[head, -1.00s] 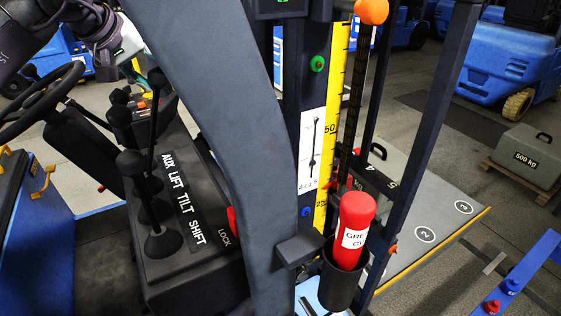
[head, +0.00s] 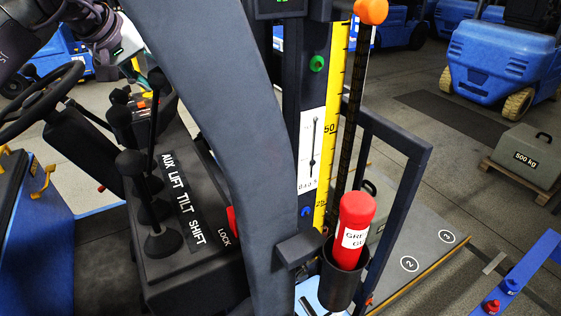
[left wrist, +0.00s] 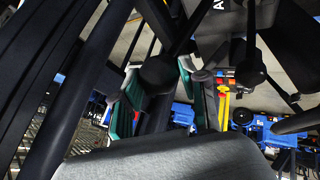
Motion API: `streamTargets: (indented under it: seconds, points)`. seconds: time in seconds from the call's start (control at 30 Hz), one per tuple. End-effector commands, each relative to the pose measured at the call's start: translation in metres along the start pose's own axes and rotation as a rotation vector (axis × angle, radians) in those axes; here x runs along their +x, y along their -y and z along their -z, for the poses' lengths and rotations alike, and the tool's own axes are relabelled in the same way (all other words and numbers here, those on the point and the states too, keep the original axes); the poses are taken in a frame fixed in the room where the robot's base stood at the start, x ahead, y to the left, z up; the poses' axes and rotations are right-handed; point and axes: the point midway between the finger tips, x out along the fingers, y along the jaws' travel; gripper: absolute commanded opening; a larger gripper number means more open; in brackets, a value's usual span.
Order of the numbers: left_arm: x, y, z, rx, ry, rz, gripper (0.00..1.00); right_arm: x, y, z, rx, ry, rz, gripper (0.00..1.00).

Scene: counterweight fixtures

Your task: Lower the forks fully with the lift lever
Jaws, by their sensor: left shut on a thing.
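The lift lever (head: 153,128) is a tall black lever with a dark knob, standing in the row on the console with the label AUX LIFT TILT SHIFT (head: 183,198). My left gripper (head: 148,76) is at its top end. In the left wrist view, its teal fingers close around the black knob (left wrist: 158,73). The right gripper is not in view. A dark load frame (head: 424,155) and a grey numbered platform (head: 425,262) stand beyond the mast. The forks themselves cannot be made out. The yellow mast scale (head: 333,130) shows marks at 25 and 50.
The shift lever knob (head: 130,163) stands close in front. A thick dark pillar (head: 225,130) crosses the view. A steering wheel (head: 40,100) is at left. A red canister (head: 355,220) sits in a black holder. A 500 kg weight (head: 525,158) rests on a pallet.

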Motion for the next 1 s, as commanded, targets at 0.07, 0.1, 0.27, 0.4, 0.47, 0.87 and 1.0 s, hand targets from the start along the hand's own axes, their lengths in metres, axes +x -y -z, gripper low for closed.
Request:
streamTargets:
  seconds: [0.07, 0.1, 0.27, 0.4, 0.47, 0.87, 1.0]
  points:
    - [-0.001, -0.002, 0.0, 0.001, -0.003, -0.007, 0.23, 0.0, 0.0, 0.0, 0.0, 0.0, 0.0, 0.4]
    - [-0.002, -0.002, 0.001, 0.001, -0.003, -0.007, 0.23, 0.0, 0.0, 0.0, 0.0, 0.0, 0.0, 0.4]
    - [-0.012, 0.014, 0.002, -0.002, -0.004, -0.005, 0.23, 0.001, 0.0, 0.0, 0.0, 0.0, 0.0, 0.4]
    - [-0.026, 0.032, 0.004, -0.002, -0.003, -0.003, 0.23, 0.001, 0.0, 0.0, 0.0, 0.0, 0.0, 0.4]
    - [-0.032, 0.04, 0.005, -0.002, -0.002, -0.003, 0.23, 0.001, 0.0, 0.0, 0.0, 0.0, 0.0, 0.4]
    - [-0.053, 0.067, 0.007, 0.002, -0.002, -0.002, 0.23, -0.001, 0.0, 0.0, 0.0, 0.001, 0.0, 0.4]
    - [-0.053, 0.067, 0.007, 0.001, -0.003, -0.003, 0.23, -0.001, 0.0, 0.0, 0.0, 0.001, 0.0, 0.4]
